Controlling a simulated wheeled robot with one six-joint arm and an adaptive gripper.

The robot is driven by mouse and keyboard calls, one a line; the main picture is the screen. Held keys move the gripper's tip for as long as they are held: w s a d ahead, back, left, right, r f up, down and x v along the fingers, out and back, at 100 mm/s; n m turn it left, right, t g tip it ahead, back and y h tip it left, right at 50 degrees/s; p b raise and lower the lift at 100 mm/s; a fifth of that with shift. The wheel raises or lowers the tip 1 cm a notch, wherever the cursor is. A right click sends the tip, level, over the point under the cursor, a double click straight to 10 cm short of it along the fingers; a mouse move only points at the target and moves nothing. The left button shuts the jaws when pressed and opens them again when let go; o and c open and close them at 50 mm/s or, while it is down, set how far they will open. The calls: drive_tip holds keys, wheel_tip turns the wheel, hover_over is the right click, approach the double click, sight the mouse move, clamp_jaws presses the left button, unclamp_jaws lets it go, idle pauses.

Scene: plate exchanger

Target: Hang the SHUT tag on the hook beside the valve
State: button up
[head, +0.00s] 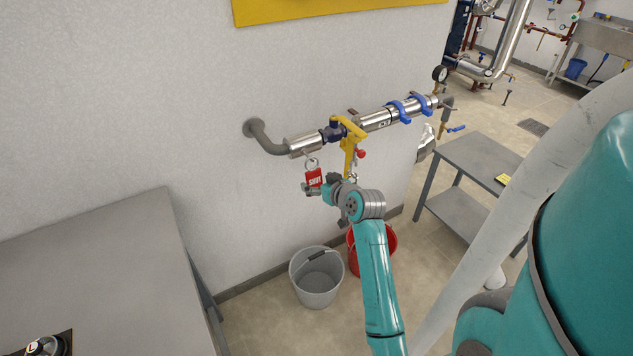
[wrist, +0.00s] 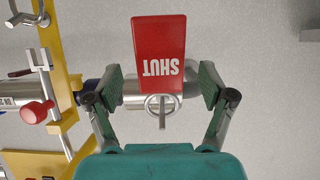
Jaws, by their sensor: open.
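The red SHUT tag (head: 314,178) hangs below the pipe, left of the yellow valve bracket (head: 349,158). In the wrist view the tag (wrist: 158,45) appears upside down, with a metal ring (wrist: 158,104) at its hole end. What holds the ring up is not clear. My gripper (head: 318,190) is at the tag. In the wrist view my gripper (wrist: 161,82) is open, one finger on each side of the tag's ring end, with gaps on both sides. A metal hook (wrist: 40,58) shows on the yellow bracket (wrist: 58,50).
The silver pipe (head: 376,121) with blue clamps runs along the wall. A red knob (head: 361,153) sticks out beside the bracket. A grey bucket (head: 317,278) and a red bucket (head: 385,243) stand below. A grey table (head: 95,265) is at left, another bench (head: 485,160) at right.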

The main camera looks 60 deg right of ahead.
drive_tip(key=v, duration=1)
drive_tip(key=shift+s, duration=0.2)
drive_tip(key=shift+a, duration=0.1)
drive_tip(key=s+a+f+y, duration=0.1)
drive_tip(key=a+f, duration=0.2)
drive_tip(key=a, duration=0.5)
drive_tip(key=s+a+f+n+t, duration=0.1)
drive_tip(key=a+f, duration=0.3)
drive_tip(key=a, duration=0.4)
drive_tip(key=s+a+f+y, duration=0.1)
drive_tip(key=a+f, duration=0.2)
drive_tip(key=a, duration=0.5)
drive_tip(key=s+a+r+n+t+y, duration=0.1)
drive_tip(key=s+a+r+n+y, duration=0.1)
drive_tip(key=s+a, duration=0.5)
drive_tip(key=s+a+r+n+t+y, duration=0.1)
drive_tip(key=s+a+r+n+y, duration=0.1)
drive_tip(key=s+a, duration=0.5)
drive_tip(key=shift+s+a+r+n+t+y, duration=0.4)
drive_tip(key=shift+s+n, duration=0.3)
drive_tip(key=shift+s, duration=1.25)
